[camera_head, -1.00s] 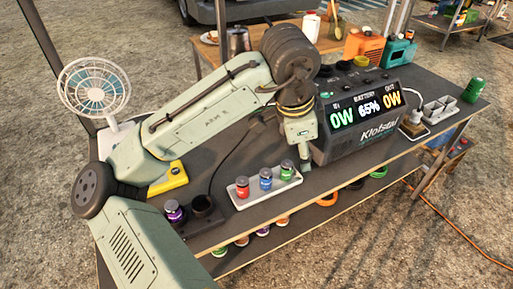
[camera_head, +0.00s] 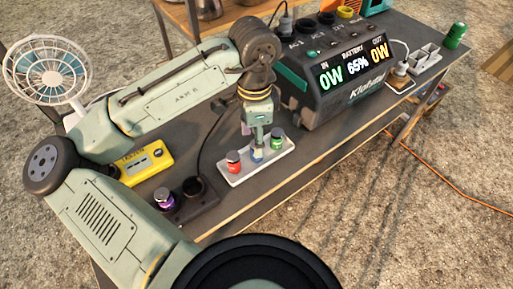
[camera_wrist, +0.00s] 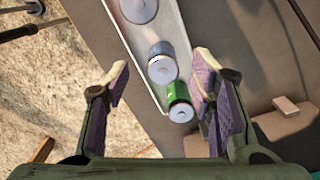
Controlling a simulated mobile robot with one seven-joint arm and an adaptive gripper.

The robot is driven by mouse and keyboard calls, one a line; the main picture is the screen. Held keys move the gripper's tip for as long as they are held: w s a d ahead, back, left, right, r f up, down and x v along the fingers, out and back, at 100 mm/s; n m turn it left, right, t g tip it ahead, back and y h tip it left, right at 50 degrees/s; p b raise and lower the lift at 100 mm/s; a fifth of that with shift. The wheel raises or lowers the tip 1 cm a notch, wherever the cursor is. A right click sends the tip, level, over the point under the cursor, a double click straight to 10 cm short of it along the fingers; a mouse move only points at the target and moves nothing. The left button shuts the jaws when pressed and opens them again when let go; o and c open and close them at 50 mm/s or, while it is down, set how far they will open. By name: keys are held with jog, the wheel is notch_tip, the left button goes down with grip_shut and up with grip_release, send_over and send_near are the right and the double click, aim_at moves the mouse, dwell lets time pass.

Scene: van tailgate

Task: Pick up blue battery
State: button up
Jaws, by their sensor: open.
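The blue battery (camera_head: 257,156) stands in a white tray (camera_head: 240,181) between a red battery (camera_head: 234,163) and a green battery (camera_head: 277,142). In the head view its upper part is hidden by my gripper (camera_head: 256,139), which points down over the tray. In the wrist view my open gripper (camera_wrist: 161,72) has one finger on each side, with a gap to the blue battery (camera_wrist: 160,66) between them. The green battery (camera_wrist: 179,102) is nearer the palm, close to the right finger. The gripper is empty.
A dark charger with a purple battery (camera_head: 193,191) and a yellow tester (camera_head: 146,162) lie left of the tray. The large power station (camera_head: 335,80) stands close behind right. A fan (camera_head: 47,70) is at the far left. The table's front edge is near the tray.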

jog(key=f, duration=0.4)
jog(key=shift+w+d+f+p, duration=0.1)
jog(key=shift+w+f+p, duration=0.1)
jog(key=shift+p, duration=0.2)
grip_shut()
